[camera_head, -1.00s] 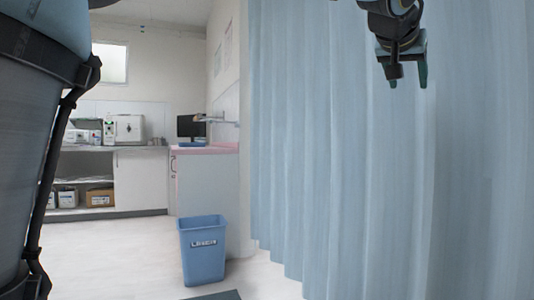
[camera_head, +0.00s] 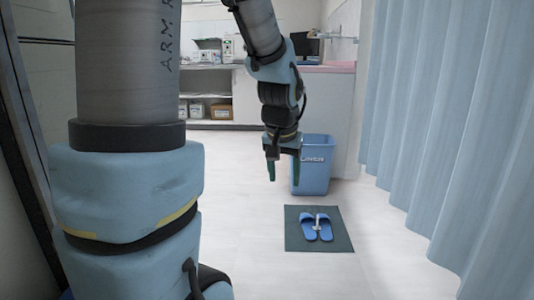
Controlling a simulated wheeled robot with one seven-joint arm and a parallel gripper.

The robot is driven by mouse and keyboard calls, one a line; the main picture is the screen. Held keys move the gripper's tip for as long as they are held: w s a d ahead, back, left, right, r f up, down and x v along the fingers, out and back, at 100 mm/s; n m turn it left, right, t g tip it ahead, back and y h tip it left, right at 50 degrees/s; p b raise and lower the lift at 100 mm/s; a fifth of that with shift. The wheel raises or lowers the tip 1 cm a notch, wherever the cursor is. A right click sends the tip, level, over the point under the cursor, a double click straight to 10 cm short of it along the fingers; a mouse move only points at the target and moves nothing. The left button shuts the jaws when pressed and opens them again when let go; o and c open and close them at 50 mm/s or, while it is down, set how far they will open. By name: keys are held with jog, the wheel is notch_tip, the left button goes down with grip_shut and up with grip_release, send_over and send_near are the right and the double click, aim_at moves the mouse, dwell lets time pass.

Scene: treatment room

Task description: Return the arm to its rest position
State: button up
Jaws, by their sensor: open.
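My gripper (camera_head: 284,168) hangs pointing down near the middle of the head view. Its two dark green fingers are apart and nothing shows between them. My arm reaches it from the top of the picture. The right finger overlaps the left edge of the blue bin (camera_head: 316,170) in the picture; I cannot tell the distance between them. A large part of my arm fills the left side and hides what is behind it.
A pair of blue slippers (camera_head: 309,229) lies on a dark mat (camera_head: 337,243) on the pale floor. A blue curtain (camera_head: 440,130) hangs along the right. A counter with a pink top (camera_head: 328,68) and shelves with boxes (camera_head: 221,111) stand behind. Floor around the mat is clear.

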jog(key=s+a+f+n+g, duration=0.25)
jog(key=s+a+f, duration=0.55)
jog(key=a, duration=0.4)
notch_tip(320, 180, up, 36)
jog(key=d+p, duration=0.1)
jog(key=p, duration=3.4)
jog(key=shift+s+r+y, duration=0.2)
jog(key=shift+s+y, duration=0.1)
jog(key=shift+s, duration=0.05)
jog(key=shift+n, duration=0.25)
jog(key=shift+c, duration=0.3)
